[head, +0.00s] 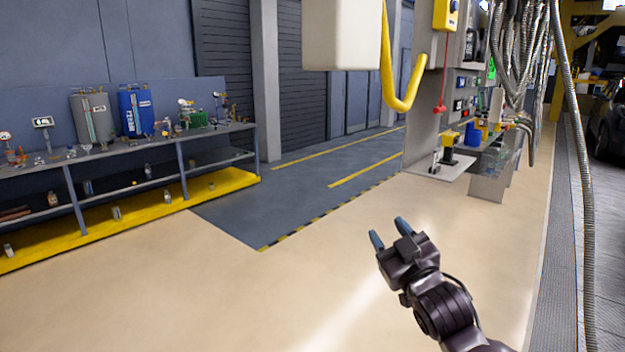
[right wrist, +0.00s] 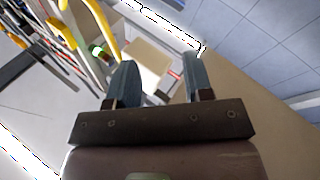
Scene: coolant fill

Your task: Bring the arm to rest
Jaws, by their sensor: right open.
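My right gripper (head: 390,233) is raised over the beige floor in the lower right of the head view. Its two blue-grey fingers stand apart with nothing between them. In the right wrist view the gripper (right wrist: 160,82) is also open and empty, with its fingers pointing up in the picture. It touches nothing. My left gripper is not in view.
A long workbench (head: 130,141) with tanks and fittings runs along the left wall. A white box (head: 341,35) and a yellow hose (head: 402,98) hang overhead. A grey cabinet station (head: 425,120) stands back right, with hanging metal hoses (head: 573,150). The beige floor (head: 230,300) is clear.

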